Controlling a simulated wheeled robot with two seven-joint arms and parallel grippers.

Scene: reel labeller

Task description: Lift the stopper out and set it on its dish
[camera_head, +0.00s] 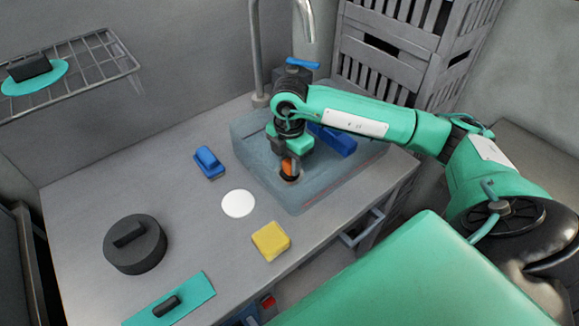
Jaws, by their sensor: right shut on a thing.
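The stopper (287,167) is small and orange, with a dark part below it. It is in the near left part of the grey-blue sink basin (262,170). My right gripper (288,158) reaches down over the basin from the right and is shut on the stopper's orange part. The gripper hides part of it, and I cannot tell whether its lower end is clear of the basin floor. The white round dish (238,203) lies flat and empty on the counter, just left of the basin. My left gripper is not in view.
A blue block-like item (209,162) and a yellow sponge (270,241) lie near the dish. A faucet (305,35) rises behind the basin. A wire rack (90,60) hangs upper left.

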